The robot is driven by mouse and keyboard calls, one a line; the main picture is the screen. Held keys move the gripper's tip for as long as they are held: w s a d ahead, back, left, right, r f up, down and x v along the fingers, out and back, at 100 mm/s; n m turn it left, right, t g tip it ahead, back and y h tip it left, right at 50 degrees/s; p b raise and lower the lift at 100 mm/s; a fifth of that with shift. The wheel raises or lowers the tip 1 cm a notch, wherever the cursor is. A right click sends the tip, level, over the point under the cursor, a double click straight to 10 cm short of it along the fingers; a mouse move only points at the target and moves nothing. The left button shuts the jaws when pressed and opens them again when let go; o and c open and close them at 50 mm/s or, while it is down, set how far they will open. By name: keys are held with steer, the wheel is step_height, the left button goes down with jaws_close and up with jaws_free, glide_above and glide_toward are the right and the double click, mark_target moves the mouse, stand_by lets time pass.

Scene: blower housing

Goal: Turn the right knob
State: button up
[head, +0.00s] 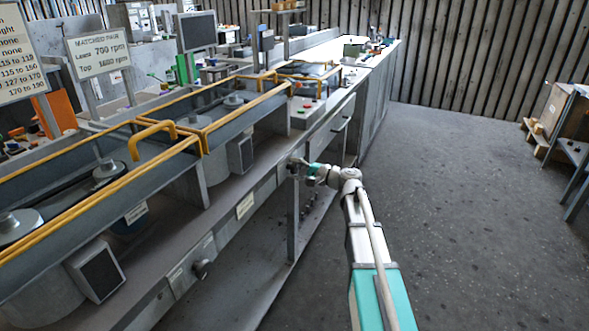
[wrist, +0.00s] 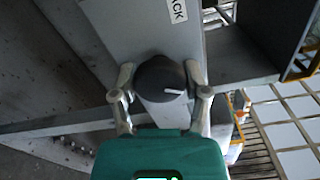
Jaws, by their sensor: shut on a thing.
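The right knob (wrist: 155,78) is a dark round knob with a white pointer line, on a grey panel in the wrist view. Its line points to the right in that view. My gripper (wrist: 160,72) is shut on the knob, with one finger on each side of it. In the head view my gripper (head: 296,168) is at the front rail of the long bench, and it mostly hides the knob there. Another knob (head: 200,269) sticks out of the same rail further left and nearer, apart from my gripper.
The long grey bench (head: 242,232) has yellow guard rails (head: 165,160) above its troughs. A label ending in "CK" (wrist: 177,10) is beside the held knob. The floor (head: 470,190) to the right is open, with a wooden crate (head: 560,105) at the far right.

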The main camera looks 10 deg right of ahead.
steer(key=n, duration=0.5)
stand_by(0.4)
steer(key=o, duration=1.2)
steer(key=shift+c, duration=0.2)
steer(key=v, duration=1.2)
